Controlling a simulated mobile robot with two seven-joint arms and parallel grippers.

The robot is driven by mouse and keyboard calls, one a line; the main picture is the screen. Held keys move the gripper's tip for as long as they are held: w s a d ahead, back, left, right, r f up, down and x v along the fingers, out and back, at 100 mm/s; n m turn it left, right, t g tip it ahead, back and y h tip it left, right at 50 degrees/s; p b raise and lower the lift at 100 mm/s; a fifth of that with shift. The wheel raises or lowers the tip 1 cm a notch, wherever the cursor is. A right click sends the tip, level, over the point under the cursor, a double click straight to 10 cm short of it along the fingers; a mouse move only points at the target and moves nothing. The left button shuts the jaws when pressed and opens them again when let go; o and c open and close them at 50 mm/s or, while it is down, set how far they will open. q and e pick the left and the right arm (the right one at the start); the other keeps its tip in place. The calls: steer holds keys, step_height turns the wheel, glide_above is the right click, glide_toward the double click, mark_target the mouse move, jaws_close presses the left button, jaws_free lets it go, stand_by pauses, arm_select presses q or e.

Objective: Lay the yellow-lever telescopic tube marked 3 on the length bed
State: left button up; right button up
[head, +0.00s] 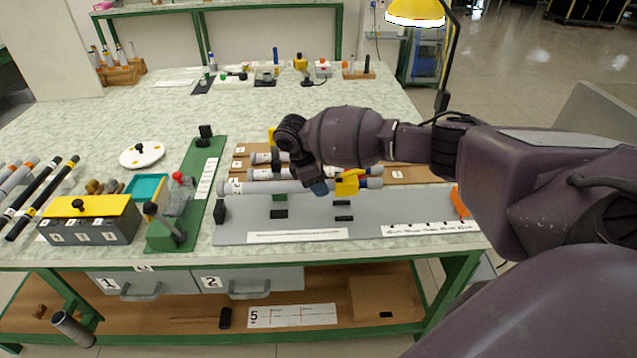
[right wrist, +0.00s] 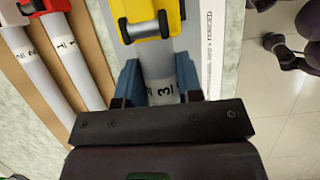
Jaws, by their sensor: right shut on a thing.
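The telescopic tube marked 3 (head: 262,188) is pale grey with a yellow lever (head: 347,182). My right gripper (head: 320,187) is shut around it near the lever. In the right wrist view, the tube (right wrist: 158,65) lies between the blue fingers (right wrist: 160,85), with the 3 label between them and the yellow lever (right wrist: 148,14) just beyond. The grey length bed (head: 300,224) has dark blocks and printed strips. The tube runs lengthwise along its back edge in the head view; I cannot tell whether it touches. My left gripper is not in view.
Other tubes (head: 262,174) lie on a brown board (head: 410,174) just behind; the right wrist view shows a red lever (right wrist: 95,8) there. A green fixture (head: 195,190) stands left of the bed, an orange block (head: 459,202) at its right end. The table behind is mostly clear.

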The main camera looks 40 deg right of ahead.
mark_target(325, 213)
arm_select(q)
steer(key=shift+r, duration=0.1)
arm_select(e)
steer(key=shift+r, duration=0.1)
steer(key=shift+r+p, duration=0.15)
steer(key=shift+p, duration=0.25)
steer(key=shift+f+b, duration=0.3)
steer(key=shift+f, duration=0.45)
step_height(325, 213, down, 3)
steer(key=shift+r+b, duration=0.2)
steer(key=shift+b, duration=0.15)
steer(key=shift+f, duration=0.75)
steer(key=shift+f+b, duration=0.5)
steer(key=shift+f, duration=0.4)
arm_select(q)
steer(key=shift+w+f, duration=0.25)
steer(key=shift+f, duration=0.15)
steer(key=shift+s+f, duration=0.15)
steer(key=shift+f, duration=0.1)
arm_select(e)
steer(key=shift+f, duration=0.45)
steer(key=o, duration=0.8)
